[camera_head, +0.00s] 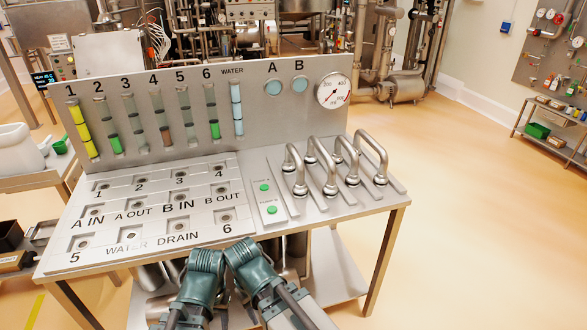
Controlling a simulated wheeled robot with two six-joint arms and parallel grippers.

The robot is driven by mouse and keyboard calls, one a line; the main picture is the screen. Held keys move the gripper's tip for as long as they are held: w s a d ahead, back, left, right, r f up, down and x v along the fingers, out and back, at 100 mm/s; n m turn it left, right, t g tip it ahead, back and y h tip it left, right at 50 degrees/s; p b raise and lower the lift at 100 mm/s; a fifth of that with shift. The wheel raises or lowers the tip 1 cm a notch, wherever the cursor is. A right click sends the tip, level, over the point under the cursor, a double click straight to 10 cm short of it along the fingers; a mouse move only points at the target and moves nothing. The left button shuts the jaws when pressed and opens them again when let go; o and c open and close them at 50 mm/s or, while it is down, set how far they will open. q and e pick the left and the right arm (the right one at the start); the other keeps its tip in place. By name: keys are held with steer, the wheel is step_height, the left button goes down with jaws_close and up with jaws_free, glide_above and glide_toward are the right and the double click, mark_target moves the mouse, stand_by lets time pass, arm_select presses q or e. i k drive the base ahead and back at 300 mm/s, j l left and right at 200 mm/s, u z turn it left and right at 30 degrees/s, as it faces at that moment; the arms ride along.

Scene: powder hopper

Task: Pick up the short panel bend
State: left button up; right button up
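Several shiny U-shaped metal panel bends stand upright in a row on the right of the bench top. The leftmost bend (299,178) looks like one of the smaller ones, but I cannot tell surely which is the short one. The others beside it are a second bend (328,176), a third bend (352,168) and the rightmost bend (373,148). Two teal parts of my arms show at the bottom centre, in front of the bench edge. I cannot make out either gripper's fingers. No bend is touched by my arms.
The labelled port panel (150,222) lies left of the bends, with round holes. Two green buttons (268,198) sit between. An upright gauge board (180,85) with tubes and a dial (333,91) stands behind. The floor (480,220) right of the bench is clear.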

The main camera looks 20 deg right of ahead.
mark_target(300, 190)
steer(key=i+j, duration=0.75)
steer(key=j, duration=0.2)
steer(key=z, duration=1.75)
